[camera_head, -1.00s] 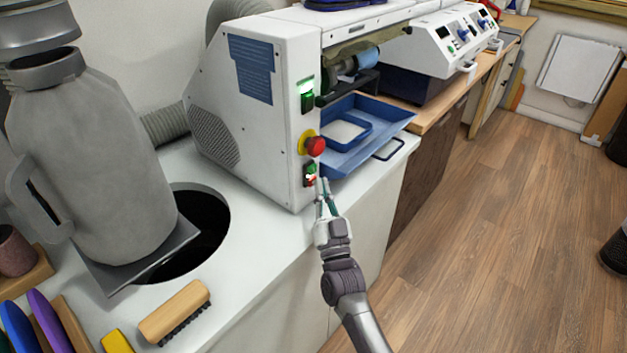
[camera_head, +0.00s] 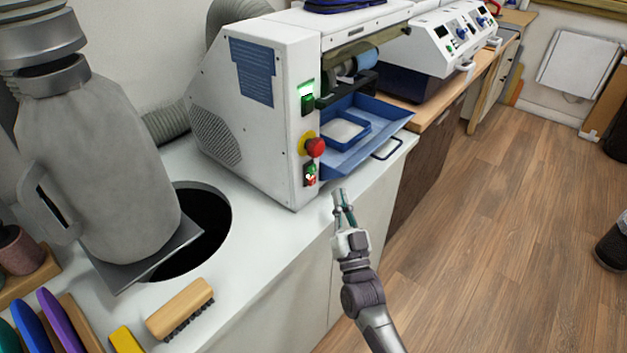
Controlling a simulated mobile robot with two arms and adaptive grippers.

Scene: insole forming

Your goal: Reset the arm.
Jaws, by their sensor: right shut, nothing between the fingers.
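My right arm comes in from the bottom, and its gripper (camera_head: 341,196) is shut and empty. It hovers near the front edge of the white counter (camera_head: 262,262), clear of the white machine (camera_head: 257,105). The machine's front has a red stop button on a yellow base (camera_head: 314,146), a green lit switch (camera_head: 306,97) above it and a small red-and-green switch (camera_head: 310,175) below it. The fingertips are to the right of and below that lower switch, apart from it. My left gripper is not in view.
A blue tray (camera_head: 385,130) juts from the machine's right side. A wooden brush (camera_head: 180,308) and coloured pieces lie at bottom left.

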